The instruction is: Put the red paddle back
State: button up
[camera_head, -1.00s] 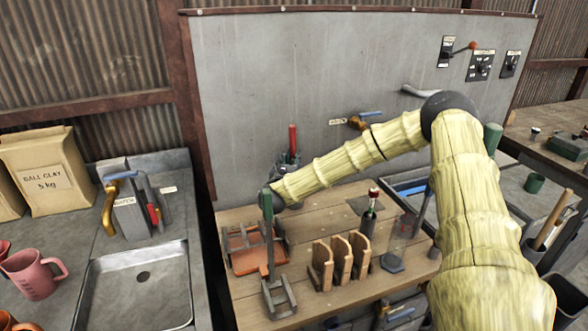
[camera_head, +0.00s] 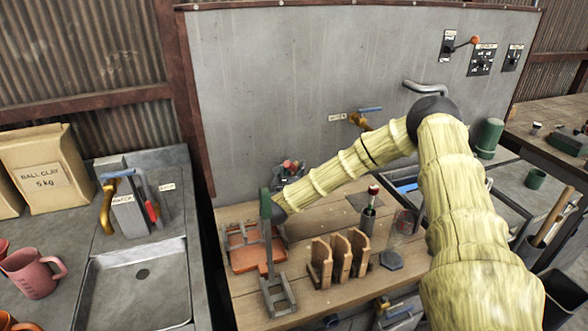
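A small red piece (camera_head: 287,164), which I take to be the red paddle, shows low among dark parts just behind the end of my arm, near the grey panel. Only a short bit of it is visible. The rest is hidden or too small to make out. My gripper is at this end of the arm, but its fingers cannot be told apart from the dark parts there. I cannot tell whether it is open or shut, or touching the red piece.
A green-topped post (camera_head: 265,204), an orange tray (camera_head: 244,258) and wooden upright slats (camera_head: 340,256) stand on the wooden table (camera_head: 327,298). A dark bottle with a red top (camera_head: 368,210) stands right of my wrist. A sink (camera_head: 135,290) lies left. The grey panel (camera_head: 290,70) closes the back.

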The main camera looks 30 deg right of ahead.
aim_at(294, 168)
jog(key=b+v, duration=0.3)
jog(key=v, duration=0.4)
jog(key=shift+s+a+r, duration=0.15)
jog(key=shift+a+r, duration=0.25)
dwell(0.4)
